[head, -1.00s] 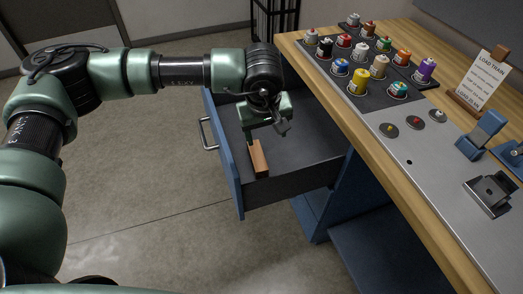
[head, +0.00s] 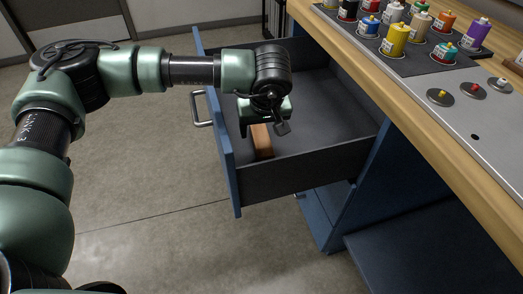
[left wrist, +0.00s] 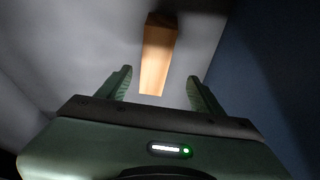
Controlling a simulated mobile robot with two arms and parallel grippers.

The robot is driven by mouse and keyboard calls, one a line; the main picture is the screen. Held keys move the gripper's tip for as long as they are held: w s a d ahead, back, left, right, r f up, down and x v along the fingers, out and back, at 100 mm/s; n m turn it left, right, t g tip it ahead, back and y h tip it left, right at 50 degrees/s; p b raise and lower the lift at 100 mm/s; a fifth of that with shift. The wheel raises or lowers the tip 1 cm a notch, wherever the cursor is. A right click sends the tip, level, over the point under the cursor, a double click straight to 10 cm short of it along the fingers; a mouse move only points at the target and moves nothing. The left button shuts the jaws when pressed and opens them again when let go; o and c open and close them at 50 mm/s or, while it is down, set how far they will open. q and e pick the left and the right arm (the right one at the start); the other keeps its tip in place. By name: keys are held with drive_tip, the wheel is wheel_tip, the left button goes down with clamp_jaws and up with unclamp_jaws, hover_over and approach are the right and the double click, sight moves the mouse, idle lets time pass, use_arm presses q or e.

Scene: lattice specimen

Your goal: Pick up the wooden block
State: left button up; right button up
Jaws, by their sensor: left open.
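The wooden block (head: 262,141) lies in the open drawer (head: 283,180), near the drawer's front panel. It also shows in the left wrist view (left wrist: 158,58), where it lies lengthwise, ahead of the fingers and between their lines. My left gripper (head: 264,128) is over the drawer, above the block, and hides part of it in the head view. The gap between fingertips and block is hard to judge. My right gripper is in neither view.
The drawer's blue front panel (head: 221,130) with its metal handle (head: 203,108) stands close to the gripper's left. The wooden workbench edge (head: 400,105) is to the right, with several paint cans (head: 395,40) on top. Most of the drawer floor is bare.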

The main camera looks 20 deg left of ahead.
sight(262, 138)
use_arm(q)
drive_tip(key=x, duration=0.2)
drive_tip(key=b+x, duration=0.1)
drive_tip(key=x, duration=0.5)
drive_tip(key=shift+w+d, duration=0.3)
drive_tip(key=shift+d, duration=0.05)
drive_tip(key=shift+r, duration=0.1)
clamp_jaws()
